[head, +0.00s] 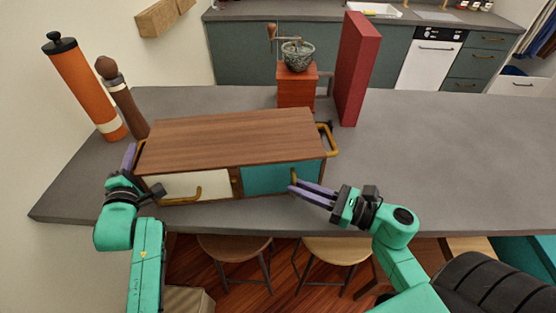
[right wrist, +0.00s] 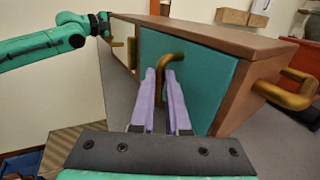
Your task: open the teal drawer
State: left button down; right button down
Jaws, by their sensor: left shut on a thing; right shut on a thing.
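A wooden cabinet (head: 220,135) with a brown top stands on the grey counter. Its right front is the teal drawer (head: 270,178), which looks flush with the cabinet frame; the teal front also fills the middle of the right wrist view (right wrist: 195,65). My right gripper (head: 295,183) is shut on the teal drawer's brass handle (right wrist: 172,60), which passes between its purple fingers. My left gripper (head: 131,158) is at the cabinet's left end, shut on the brass side handle (head: 139,148) there, partly hidden by the fingers. The cream front (head: 190,186) beside the teal one has its own brass handle.
A brass handle (head: 328,140) sticks out at the cabinet's right end. Behind the cabinet stand an orange cylinder (head: 85,85), a brown pepper mill (head: 122,95), a red coffee grinder (head: 297,88) and a tall red box (head: 356,70). Stools (head: 335,250) stand below the counter's front edge. The counter's right side is clear.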

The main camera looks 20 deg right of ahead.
jog(key=shift+s+f, duration=0.1)
jog(key=shift+s, duration=0.05)
jog(key=s+a, duration=0.2)
jog(key=s, duration=0.8)
jog(key=shift+s+a, duration=0.25)
jog(key=shift+s, duration=0.1)
dwell(0.4)
jog(key=c, duration=0.8)
grip_release()
jog(key=shift+o, duration=0.2)
jog(key=v, duration=1.2)
jog(key=shift+s, duration=0.2)
